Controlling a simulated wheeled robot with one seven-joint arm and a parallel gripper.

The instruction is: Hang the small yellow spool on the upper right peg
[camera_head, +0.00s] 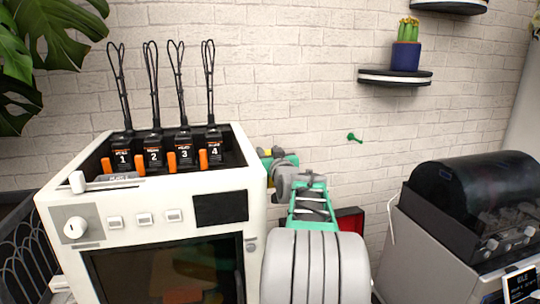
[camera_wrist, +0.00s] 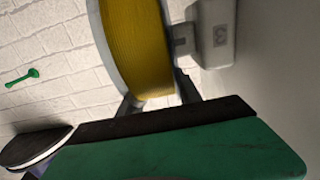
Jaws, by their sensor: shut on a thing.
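The small yellow spool (camera_wrist: 145,45) has grey flanges and fills the upper middle of the wrist view. My gripper (camera_wrist: 158,100) is shut on it. In the head view, my gripper (camera_head: 279,160) is beside the printer's right edge, and only a sliver of the yellow spool (camera_head: 266,153) shows. A green peg (camera_head: 354,138) sticks out of the white brick wall, right of my gripper and apart from the spool. This peg (camera_wrist: 24,78) also shows at the left of the wrist view. Any other pegs are hidden or out of view.
A white printer (camera_head: 150,215) with numbered black modules and upright loops stands at left. A dark-lidded machine (camera_head: 475,200) stands at right. A round shelf (camera_head: 395,77) with a potted cactus (camera_head: 406,50) is above the peg. The wall around the peg is clear.

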